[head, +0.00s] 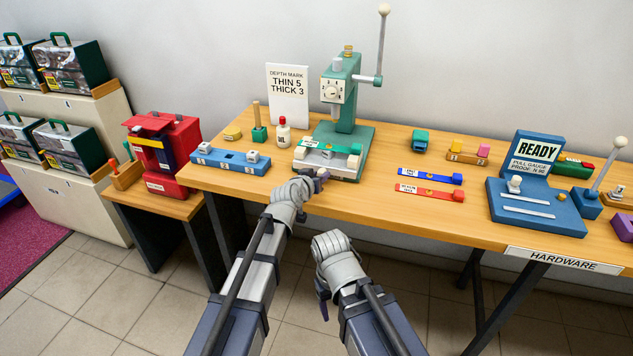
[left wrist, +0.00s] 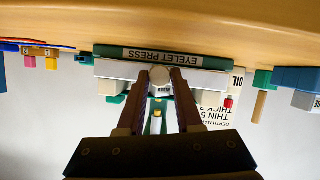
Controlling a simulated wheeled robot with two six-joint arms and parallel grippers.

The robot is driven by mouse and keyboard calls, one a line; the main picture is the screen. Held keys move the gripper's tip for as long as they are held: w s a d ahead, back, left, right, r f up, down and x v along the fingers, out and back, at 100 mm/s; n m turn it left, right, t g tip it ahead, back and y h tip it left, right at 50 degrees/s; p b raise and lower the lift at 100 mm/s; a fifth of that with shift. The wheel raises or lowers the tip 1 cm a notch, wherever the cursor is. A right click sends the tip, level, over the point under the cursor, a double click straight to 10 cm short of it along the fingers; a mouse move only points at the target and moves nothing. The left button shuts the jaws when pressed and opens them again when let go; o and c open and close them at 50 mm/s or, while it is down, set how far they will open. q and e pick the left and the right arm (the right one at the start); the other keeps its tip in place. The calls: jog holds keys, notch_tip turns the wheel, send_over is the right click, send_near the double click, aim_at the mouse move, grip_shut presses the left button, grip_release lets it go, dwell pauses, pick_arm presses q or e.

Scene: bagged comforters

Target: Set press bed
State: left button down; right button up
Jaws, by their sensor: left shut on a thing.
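The green eyelet press (head: 345,100) stands on the wooden bench, with its lever up and a dial on its head. Its pale bed (head: 327,160) is at the front of its base. My left gripper (head: 322,178) is at the front edge of the bed. In the left wrist view, which is upside down, my left gripper (left wrist: 161,84) is shut on a pale round knob (left wrist: 160,74) in front of the EYELET PRESS label (left wrist: 160,54). My right gripper (head: 322,300) hangs low before the bench, pointing down; its jaws are not clear.
A DEPTH MARK card (head: 288,93) reads THIN 5, THICK 3. A blue strip (head: 430,176) and a red strip (head: 430,191) lie right of the press. A white bottle (head: 283,133) and a blue block (head: 230,159) stand left. A blue READY fixture (head: 540,205) is farther right.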

pick_arm(q)
jog(key=c, duration=0.6)
grip_release()
jog(key=shift+s, duration=0.1)
jog(key=p+v, duration=0.3)
jog(key=v, duration=0.4)
jog(key=shift+s+a+r, duration=0.1)
jog(key=shift+s+r, duration=0.05)
jog(key=shift+s, duration=0.2)
pick_arm(e)
notch_tip(320, 180, up, 3)
jog(key=shift+f, duration=0.1)
jog(key=shift+c, duration=0.3)
